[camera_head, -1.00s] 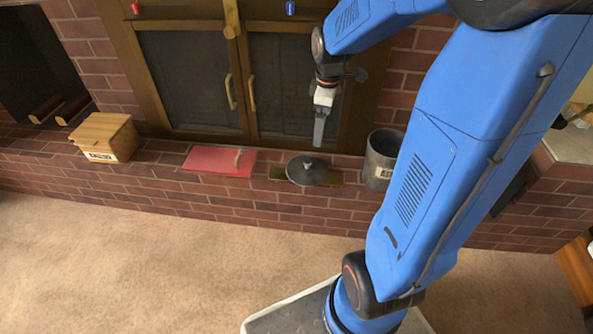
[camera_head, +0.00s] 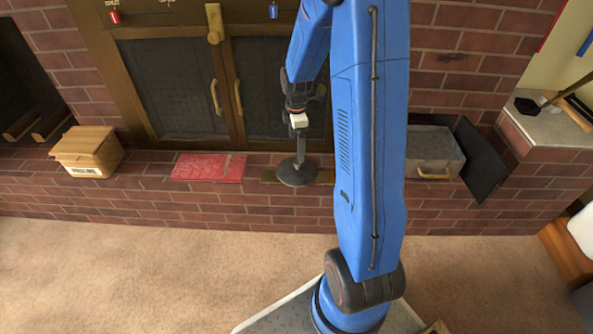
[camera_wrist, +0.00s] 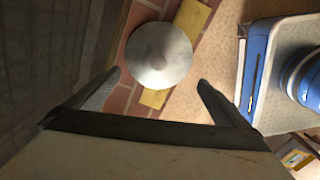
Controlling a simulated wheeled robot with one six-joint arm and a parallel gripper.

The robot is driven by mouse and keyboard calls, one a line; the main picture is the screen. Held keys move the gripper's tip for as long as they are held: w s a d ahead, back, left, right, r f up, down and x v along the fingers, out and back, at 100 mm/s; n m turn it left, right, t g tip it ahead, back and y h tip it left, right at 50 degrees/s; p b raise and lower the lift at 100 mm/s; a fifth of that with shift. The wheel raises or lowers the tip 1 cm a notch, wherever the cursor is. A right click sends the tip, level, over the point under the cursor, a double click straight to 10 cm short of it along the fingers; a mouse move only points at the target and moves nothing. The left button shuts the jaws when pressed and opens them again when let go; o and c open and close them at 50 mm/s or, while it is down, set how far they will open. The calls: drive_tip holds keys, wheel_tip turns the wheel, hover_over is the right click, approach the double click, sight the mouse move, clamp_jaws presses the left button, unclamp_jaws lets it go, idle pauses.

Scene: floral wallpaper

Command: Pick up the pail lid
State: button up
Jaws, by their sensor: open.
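The pail lid (camera_head: 297,173) is a round, dark grey disc with a raised middle. It lies on a flat brass-coloured strip (camera_head: 268,177) on the brick hearth ledge. In the wrist view the lid (camera_wrist: 158,55) looks pale grey and lies beyond the fingertips, slightly left of the middle between them. My gripper (camera_head: 300,155) points down just above the lid in the head view. In the wrist view my gripper (camera_wrist: 158,78) has its two fingers spread wide with nothing between them. I cannot tell whether a fingertip touches the lid's knob. The pail is hidden behind my arm.
On the ledge are a red board (camera_head: 208,167) and a wooden box (camera_head: 87,152) to the left, and a grey box with a brass handle (camera_head: 433,152) to the right. A dark panel (camera_head: 482,160) leans beside it. Cabinet doors (camera_head: 180,85) stand behind. The carpet (camera_head: 130,270) is clear.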

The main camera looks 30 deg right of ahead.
sight(297, 164)
wheel_tip(297, 164, down, 12)
drive_tip(key=shift+w+d+r, duration=0.1)
drive_tip(key=shift+r, duration=0.05)
idle(0.5)
drive_tip(key=c, duration=1.1)
